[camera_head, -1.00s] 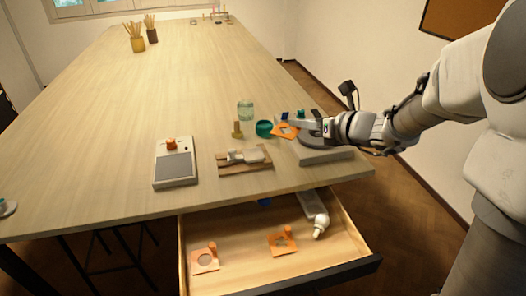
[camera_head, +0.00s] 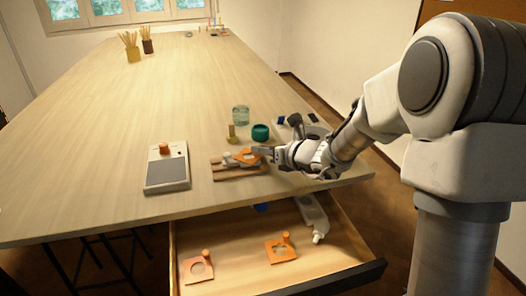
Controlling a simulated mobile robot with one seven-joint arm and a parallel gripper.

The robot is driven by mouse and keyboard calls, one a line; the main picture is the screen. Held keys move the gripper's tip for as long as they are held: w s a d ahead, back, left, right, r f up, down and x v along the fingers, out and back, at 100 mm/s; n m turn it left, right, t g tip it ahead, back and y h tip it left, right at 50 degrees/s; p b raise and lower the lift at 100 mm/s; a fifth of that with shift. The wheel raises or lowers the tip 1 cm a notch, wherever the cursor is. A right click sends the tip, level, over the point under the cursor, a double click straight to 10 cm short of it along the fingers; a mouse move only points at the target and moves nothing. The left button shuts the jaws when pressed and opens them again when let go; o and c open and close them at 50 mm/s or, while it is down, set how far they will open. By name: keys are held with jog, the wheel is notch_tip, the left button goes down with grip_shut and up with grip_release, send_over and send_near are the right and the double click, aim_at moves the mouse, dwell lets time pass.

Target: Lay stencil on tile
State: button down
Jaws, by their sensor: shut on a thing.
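My gripper (camera_head: 262,153) is shut on an orange stencil (camera_head: 244,157) by its right side. The stencil is over the low wooden board (camera_head: 228,176) near the front of the table. A small whitish piece (camera_head: 229,159), perhaps part of the tile, shows at the stencil's left; the rest is hidden by the stencil and gripper. I cannot tell whether the stencil touches what is below it. Two more orange pieces with round openings and knobs lie in the open drawer, one at left (camera_head: 197,270) and one in the middle (camera_head: 279,251).
A grey device (camera_head: 167,172) with an orange knob stands left of the board. A teal cup (camera_head: 260,132), a glass jar (camera_head: 240,115) and a yellowish peg-like piece (camera_head: 232,133) stand close behind. The open drawer (camera_head: 235,243) juts out below and holds a white bottle (camera_head: 313,219).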

jog(key=c, duration=1.2)
grip_release()
jog(key=shift+f, duration=0.15)
jog(key=shift+c, duration=0.2)
jog(key=o, duration=0.4)
jog(key=shift+o, duration=0.2)
jog(key=shift+r, duration=0.2)
